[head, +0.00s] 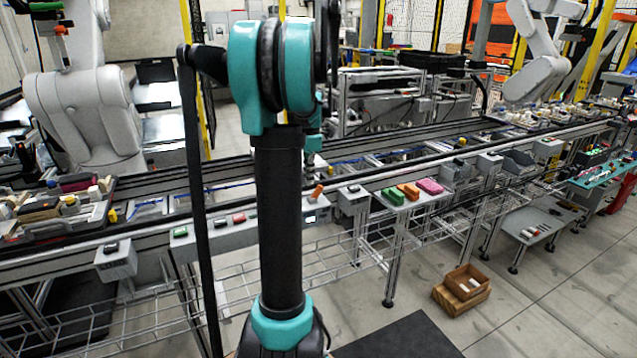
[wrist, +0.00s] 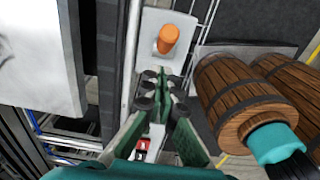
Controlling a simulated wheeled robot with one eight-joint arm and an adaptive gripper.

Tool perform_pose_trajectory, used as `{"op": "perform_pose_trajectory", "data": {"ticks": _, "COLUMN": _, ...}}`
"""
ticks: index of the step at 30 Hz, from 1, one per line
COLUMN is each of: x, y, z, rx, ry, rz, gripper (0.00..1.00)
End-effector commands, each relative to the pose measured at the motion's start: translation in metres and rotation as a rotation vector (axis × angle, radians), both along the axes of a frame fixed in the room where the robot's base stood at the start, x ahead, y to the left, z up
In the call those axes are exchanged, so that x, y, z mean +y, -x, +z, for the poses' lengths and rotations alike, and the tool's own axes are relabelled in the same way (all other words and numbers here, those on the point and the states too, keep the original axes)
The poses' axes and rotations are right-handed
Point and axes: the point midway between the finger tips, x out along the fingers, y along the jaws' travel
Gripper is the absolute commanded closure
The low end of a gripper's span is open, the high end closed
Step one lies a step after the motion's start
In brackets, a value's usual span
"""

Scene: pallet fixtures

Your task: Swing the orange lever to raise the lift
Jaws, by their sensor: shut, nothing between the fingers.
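The orange lever (head: 317,191) sticks up, slightly tilted, from a grey control box (head: 316,211) on the conveyor's near side. In the wrist view, the lever (wrist: 168,39) is a short orange cylinder on a pale plate (wrist: 150,27). My gripper (wrist: 160,80) has its green fingers together with nothing between them. Its tips point toward the lever and look apart from it, just below it in the picture. In the head view my own arm covers most of the gripper. I cannot tell which part is the lift.
A long conveyor (head: 355,178) runs across the scene. Green, orange and pink blocks (head: 408,191) lie on a side shelf right of the lever. Wooden barrels (wrist: 245,100) show at right in the wrist view. A wooden crate (head: 462,289) stands on the floor; floor around it is clear.

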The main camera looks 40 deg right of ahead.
Motion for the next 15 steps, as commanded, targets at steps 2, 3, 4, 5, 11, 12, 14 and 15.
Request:
{"op": "perform_pose_trajectory", "data": {"ticks": 2, "x": 0.005, "y": -0.006, "z": 0.012, "rx": 0.000, "ry": -0.001, "rz": 0.001, "gripper": 1.00}}
{"op": "perform_pose_trajectory", "data": {"ticks": 3, "x": 0.001, "y": -0.004, "z": 0.020, "rx": 0.000, "ry": -0.002, "rz": -0.001, "gripper": 1.00}}
{"op": "perform_pose_trajectory", "data": {"ticks": 4, "x": -0.001, "y": -0.003, "z": 0.025, "rx": 0.000, "ry": -0.002, "rz": -0.001, "gripper": 1.00}}
{"op": "perform_pose_trajectory", "data": {"ticks": 5, "x": -0.003, "y": -0.002, "z": 0.031, "rx": -0.001, "ry": -0.003, "rz": -0.001, "gripper": 1.00}}
{"op": "perform_pose_trajectory", "data": {"ticks": 11, "x": -0.017, "y": 0.001, "z": 0.067, "rx": 0.000, "ry": -0.004, "rz": 0.000, "gripper": 1.00}}
{"op": "perform_pose_trajectory", "data": {"ticks": 12, "x": -0.019, "y": 0.002, "z": 0.073, "rx": 0.000, "ry": -0.004, "rz": 0.000, "gripper": 1.00}}
{"op": "perform_pose_trajectory", "data": {"ticks": 14, "x": -0.023, "y": 0.002, "z": 0.081, "rx": 0.000, "ry": -0.005, "rz": 0.001, "gripper": 1.00}}
{"op": "perform_pose_trajectory", "data": {"ticks": 15, "x": -0.024, "y": 0.002, "z": 0.084, "rx": 0.000, "ry": -0.005, "rz": 0.002, "gripper": 1.00}}
